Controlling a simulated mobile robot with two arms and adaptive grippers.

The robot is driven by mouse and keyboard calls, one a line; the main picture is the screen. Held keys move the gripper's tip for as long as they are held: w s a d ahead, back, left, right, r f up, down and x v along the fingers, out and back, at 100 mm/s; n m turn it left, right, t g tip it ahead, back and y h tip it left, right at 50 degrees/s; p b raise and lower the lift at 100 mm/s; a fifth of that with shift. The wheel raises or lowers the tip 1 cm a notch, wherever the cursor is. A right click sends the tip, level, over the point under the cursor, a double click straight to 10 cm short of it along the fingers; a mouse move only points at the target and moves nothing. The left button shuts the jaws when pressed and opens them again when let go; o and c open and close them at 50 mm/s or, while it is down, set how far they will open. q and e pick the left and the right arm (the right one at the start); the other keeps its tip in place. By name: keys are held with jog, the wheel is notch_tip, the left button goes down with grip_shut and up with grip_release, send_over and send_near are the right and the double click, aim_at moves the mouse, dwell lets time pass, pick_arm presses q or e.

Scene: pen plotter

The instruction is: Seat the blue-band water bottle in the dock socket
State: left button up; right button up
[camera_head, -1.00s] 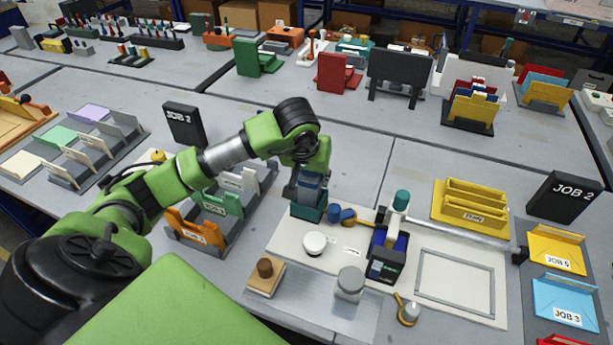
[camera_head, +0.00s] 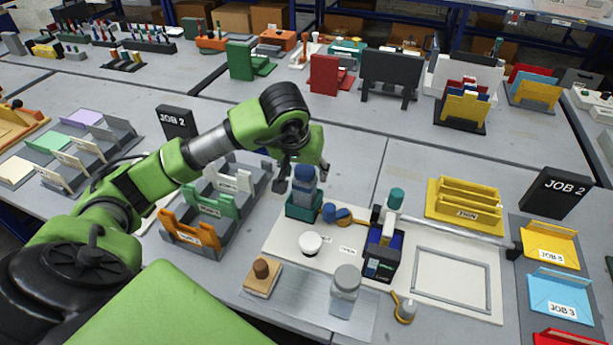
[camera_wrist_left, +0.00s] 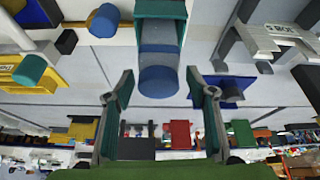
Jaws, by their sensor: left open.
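The blue-band water bottle (camera_head: 304,187), with a blue cap and a grey-blue body, stands upright in the teal dock socket (camera_head: 304,210) at the back left of the white board. Its lower part is hidden inside the socket. In the left wrist view the bottle (camera_wrist_left: 160,45) shows cap-first, with the teal socket (camera_wrist_left: 160,9) beyond it. My left gripper (camera_head: 302,177) is open at the bottle's upper end. In the wrist view its fingers (camera_wrist_left: 160,76) are spread on either side of the cap, with a gap on both sides. My right gripper is not in view.
A blue cylinder (camera_head: 329,212) and a yellow-rimmed round piece lie right of the socket. A dark box device (camera_head: 383,252) stands further right. A white round cap (camera_head: 310,243) and a clear jar (camera_head: 345,290) are in front. Sorting racks (camera_head: 205,225) stand close on the left.

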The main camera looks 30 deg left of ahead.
pick_arm(q)
jog(key=v, duration=0.8)
